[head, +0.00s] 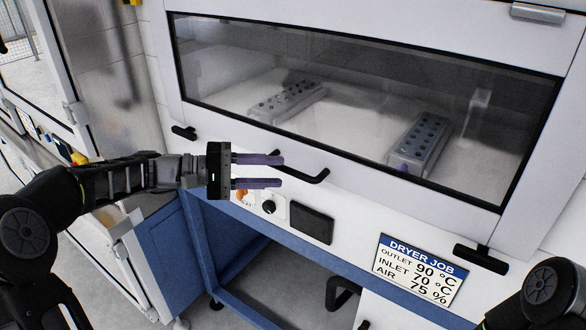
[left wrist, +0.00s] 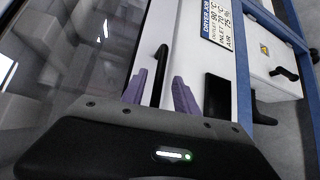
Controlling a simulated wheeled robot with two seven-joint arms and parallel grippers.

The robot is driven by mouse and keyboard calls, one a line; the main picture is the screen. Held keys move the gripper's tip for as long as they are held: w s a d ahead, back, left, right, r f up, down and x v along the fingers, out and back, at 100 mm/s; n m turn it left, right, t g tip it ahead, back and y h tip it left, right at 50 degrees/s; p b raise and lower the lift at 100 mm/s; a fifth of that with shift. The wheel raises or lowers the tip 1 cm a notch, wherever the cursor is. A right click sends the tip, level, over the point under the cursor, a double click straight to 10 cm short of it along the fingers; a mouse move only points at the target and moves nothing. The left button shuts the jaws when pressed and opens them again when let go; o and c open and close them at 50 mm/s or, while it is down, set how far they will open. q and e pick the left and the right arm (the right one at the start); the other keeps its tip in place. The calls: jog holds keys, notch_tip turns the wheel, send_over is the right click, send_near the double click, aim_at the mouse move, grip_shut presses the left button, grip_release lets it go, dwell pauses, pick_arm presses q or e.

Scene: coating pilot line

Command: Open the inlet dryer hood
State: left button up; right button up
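The dryer hood (head: 500,222) is a white frame around a dark window, and it looks closed. Its black bar handle (head: 312,176) sits low on the front, below the window. My left gripper (head: 281,172) is open at the left part of the handle, with purple fingers pointing right. In the left wrist view the handle (left wrist: 159,72) lies between the two spread fingers (left wrist: 158,92), and I see no finger clearly touching it. My right gripper is not in view; only part of my right arm shows at the lower right.
Through the window (head: 350,95) I see two grey blocks with rows of dots. Below the hood are a control panel with a knob (head: 269,207), a black screen (head: 311,224) and a dryer job sign (head: 420,270). Black latches (head: 183,132) flank the hood's lower edge. A blue frame (head: 240,265) stands underneath.

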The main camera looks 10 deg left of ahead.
aim_at(287, 172)
pick_arm(q)
jog(key=p+x, duration=0.1)
jog(key=x, duration=0.4)
jog(key=shift+d, duration=0.1)
grip_shut()
dwell(1.3)
